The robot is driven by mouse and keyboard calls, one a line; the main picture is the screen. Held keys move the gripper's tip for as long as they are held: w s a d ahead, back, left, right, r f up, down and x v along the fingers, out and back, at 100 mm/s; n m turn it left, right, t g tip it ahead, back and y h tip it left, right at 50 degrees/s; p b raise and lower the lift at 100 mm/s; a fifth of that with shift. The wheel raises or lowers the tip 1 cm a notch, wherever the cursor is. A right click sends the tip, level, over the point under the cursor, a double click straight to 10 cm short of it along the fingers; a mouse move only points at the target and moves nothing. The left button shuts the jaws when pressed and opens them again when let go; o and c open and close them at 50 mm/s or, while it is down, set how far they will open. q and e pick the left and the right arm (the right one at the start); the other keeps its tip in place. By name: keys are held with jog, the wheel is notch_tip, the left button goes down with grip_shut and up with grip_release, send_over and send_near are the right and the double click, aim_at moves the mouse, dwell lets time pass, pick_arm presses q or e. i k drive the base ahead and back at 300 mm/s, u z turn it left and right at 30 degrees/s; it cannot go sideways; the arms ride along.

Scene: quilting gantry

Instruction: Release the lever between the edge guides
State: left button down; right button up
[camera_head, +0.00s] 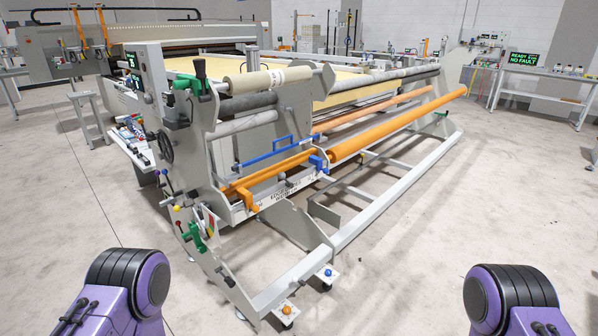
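The grey quilting gantry (285,215) stands ahead of me. A lettered white plate (286,192) runs along its near end, too small to read surely. Above it are a blue bar (268,152) with a blue block (319,162) and an orange bar (268,173) with an orange bracket (247,200). I cannot tell which part is the lever between the edge guides. A green lever fitting (196,237) sits lower on the near frame; a black-handled one (199,70) is at the top. Both my grippers are out of view; only my purple arm links show at the bottom corners.
A long orange roller (400,122) runs back along the gantry's right side. Caster feet with an orange knob (287,310) and a blue knob (328,272) stick out toward me. A side table (545,82) stands far right. Open floor (440,230) lies right of the gantry.

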aim_at(282, 174)
jog(key=z, duration=0.3)
jog(key=i, duration=0.9)
jog(key=z, duration=0.3)
